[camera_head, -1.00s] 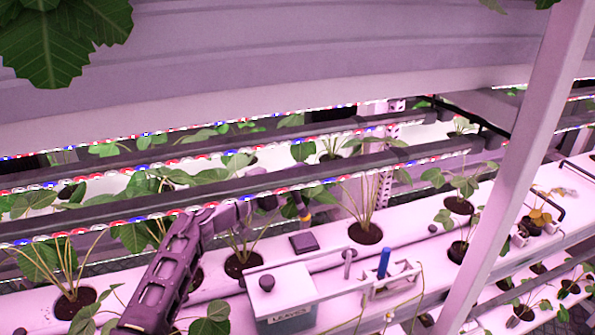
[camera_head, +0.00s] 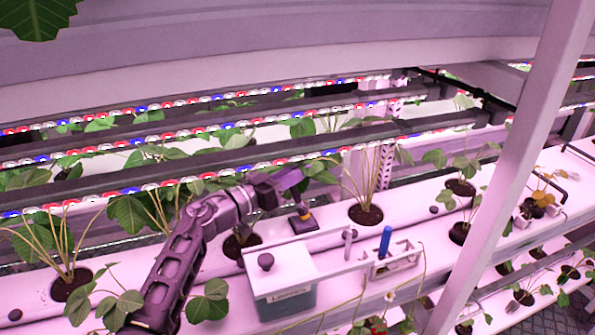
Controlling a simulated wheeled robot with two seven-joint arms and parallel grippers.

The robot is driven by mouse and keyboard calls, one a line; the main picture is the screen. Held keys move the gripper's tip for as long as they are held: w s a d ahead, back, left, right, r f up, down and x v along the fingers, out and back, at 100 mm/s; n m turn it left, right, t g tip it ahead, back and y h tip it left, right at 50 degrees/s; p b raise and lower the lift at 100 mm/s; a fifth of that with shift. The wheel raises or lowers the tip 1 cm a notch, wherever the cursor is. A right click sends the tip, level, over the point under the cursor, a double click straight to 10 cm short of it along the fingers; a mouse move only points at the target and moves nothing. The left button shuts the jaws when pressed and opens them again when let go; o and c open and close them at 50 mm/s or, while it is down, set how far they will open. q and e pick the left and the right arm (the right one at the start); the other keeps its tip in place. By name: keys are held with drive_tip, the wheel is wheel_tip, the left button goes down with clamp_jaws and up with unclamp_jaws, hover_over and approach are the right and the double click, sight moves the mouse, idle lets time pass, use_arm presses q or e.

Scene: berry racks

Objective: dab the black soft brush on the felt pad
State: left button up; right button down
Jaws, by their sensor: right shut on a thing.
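My right arm comes up from the lower left, and its gripper (camera_head: 291,182) is at the middle of the picture, shut on the brush (camera_head: 303,213). The brush points down, and an orange-yellow band shows on it below the gripper. The dark square felt pad (camera_head: 311,227) lies on the white rack top, behind the lidded box. The brush's lower end is at the pad in the picture; I cannot tell whether it touches. The gripper hides the brush's upper part. My left gripper is not in view.
A box with a knobbed white lid (camera_head: 284,262) stands in front of the pad. To its right are a small post (camera_head: 348,242) and a white holder (camera_head: 392,260) with a blue stick (camera_head: 385,241). Potted plants line the rack, and LED bars hang low above it.

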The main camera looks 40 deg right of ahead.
drive_tip(key=shift+f+b, duration=0.55)
drive_tip(key=shift+b, duration=0.05)
idle(0.8)
drive_tip(key=shift+f+b, duration=0.1)
drive_tip(key=shift+b, duration=0.3)
idle(1.9)
wheel_tip(320, 180, up, 7)
drive_tip(key=p, duration=0.2)
drive_tip(key=shift+p, duration=0.35)
idle(0.3)
